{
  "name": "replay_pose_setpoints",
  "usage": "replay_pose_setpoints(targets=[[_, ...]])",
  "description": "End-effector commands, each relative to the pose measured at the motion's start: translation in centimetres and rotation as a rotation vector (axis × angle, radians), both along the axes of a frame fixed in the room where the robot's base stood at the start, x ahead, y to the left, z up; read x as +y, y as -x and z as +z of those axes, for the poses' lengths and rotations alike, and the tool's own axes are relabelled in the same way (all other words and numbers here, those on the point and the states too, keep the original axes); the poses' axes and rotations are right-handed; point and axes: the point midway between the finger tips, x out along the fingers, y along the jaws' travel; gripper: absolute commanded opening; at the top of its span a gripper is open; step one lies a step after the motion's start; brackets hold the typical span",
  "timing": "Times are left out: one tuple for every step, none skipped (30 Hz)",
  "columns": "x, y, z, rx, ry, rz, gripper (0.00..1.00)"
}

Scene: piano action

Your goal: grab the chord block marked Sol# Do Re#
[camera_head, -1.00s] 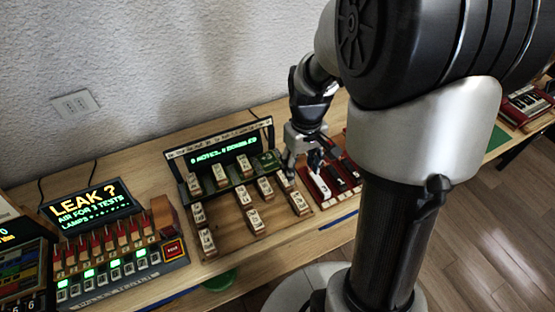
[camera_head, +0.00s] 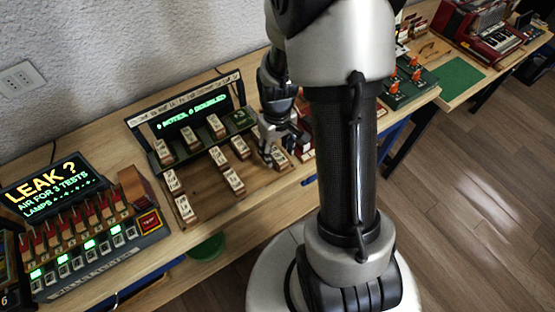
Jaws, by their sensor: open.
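Several small wooden chord blocks with white marked tops stand on a wooden tray (camera_head: 207,205). They include one at the back left (camera_head: 164,151), one at the back (camera_head: 216,126), one in the middle (camera_head: 241,147) and one at the front left (camera_head: 185,209). Their markings are too small to read, so I cannot tell which is Sol# Do Re#. My gripper (camera_head: 279,149) is open, pointing down at the tray's right end. A block (camera_head: 277,158) shows right at its fingers and is partly hidden by them. I cannot tell whether they touch it.
A display (camera_head: 190,118) reading "0 notes, 0 doubled" stands behind the blocks. A leak-test panel (camera_head: 95,225) with red levers is at left. A red-and-white device (camera_head: 306,143) is mostly hidden behind my arm. A green mat (camera_head: 458,77) lies far right.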

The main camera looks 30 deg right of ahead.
Motion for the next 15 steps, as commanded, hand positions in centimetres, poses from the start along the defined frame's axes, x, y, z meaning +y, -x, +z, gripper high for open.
replay_pose_setpoints(targets=[[0.0,0.2,-1.3,0.004,-0.001,0.0,0.5],[0.0,0.1,-1.8,0.003,-0.001,0.0,0.5],[0.0,0.1,-2.3,0.002,-0.001,0.0,0.5],[0.0,0.1,-2.6,0.003,-0.001,0.0,0.5],[0.0,0.1,-2.7,0.002,-0.001,0.0,0.5],[0.0,0.1,-2.8,0.001,0.0,0.0,0.5],[0.0,0.1,-2.8,0.001,0.0,0.0,0.5],[0.0,0.1,-2.8,0.0,0.0,0.0,0.5],[0.0,0.0,-2.7,0.0,0.0,0.0,0.5],[0.0,0.0,-2.7,0.0,0.0,0.0,0.5],[0.0,0.0,-2.7,0.0,0.0,0.0,0.5],[0.0,0.0,-2.7,0.0,0.0,0.0,0.49],[0.0,0.0,-2.7,0.0,0.0,0.0,0.47],[0.0,0.0,-2.7,0.0,0.0,0.0,0.45],[0.0,0.0,-2.6,0.0,0.0,0.0,0.43]])
